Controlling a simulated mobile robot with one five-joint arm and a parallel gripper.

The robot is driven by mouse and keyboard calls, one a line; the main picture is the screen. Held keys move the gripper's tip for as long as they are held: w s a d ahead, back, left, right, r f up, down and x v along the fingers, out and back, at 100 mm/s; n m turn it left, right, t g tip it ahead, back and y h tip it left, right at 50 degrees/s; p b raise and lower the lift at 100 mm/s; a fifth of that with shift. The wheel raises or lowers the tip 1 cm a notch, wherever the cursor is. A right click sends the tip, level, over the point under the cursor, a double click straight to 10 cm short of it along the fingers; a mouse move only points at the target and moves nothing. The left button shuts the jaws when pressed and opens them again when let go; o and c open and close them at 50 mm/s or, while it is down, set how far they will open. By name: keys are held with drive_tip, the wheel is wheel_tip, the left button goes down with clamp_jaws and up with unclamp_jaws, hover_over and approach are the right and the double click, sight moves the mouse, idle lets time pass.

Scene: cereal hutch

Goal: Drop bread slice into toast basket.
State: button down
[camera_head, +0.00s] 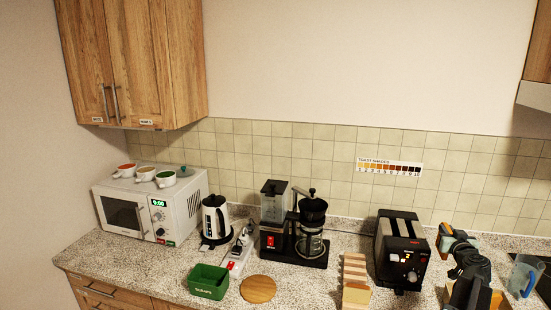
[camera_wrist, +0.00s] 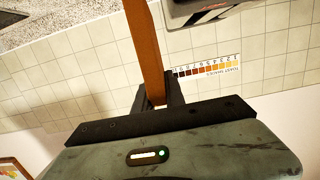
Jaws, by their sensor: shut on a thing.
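My gripper (camera_head: 472,292) is at the lower right of the head view, right of the toaster (camera_head: 402,250) and low over the counter. In the wrist view my gripper (camera_wrist: 157,92) is shut on a brown bread slice (camera_wrist: 146,45), seen edge-on between the fingers. In the head view the gripper and arm largely hide what they hold. An orange-brown patch (camera_head: 496,300) shows beside the gripper at the bottom edge; I cannot tell whether it is the slice or part of a basket. I cannot clearly make out the toast basket.
A blue-handled jug (camera_head: 524,276) stands close to my arm's right. Further left are a coffee maker (camera_head: 310,245), a round wooden board (camera_head: 258,289), a green scraps bin (camera_head: 209,282), a kettle (camera_head: 215,220) and a microwave (camera_head: 150,207).

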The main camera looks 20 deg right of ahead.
drive_tip(key=shift+s+f+b, duration=0.15)
drive_tip(key=shift+f+b, duration=0.2)
drive_tip(key=shift+f, duration=0.35)
drive_tip(key=shift+r, duration=0.2)
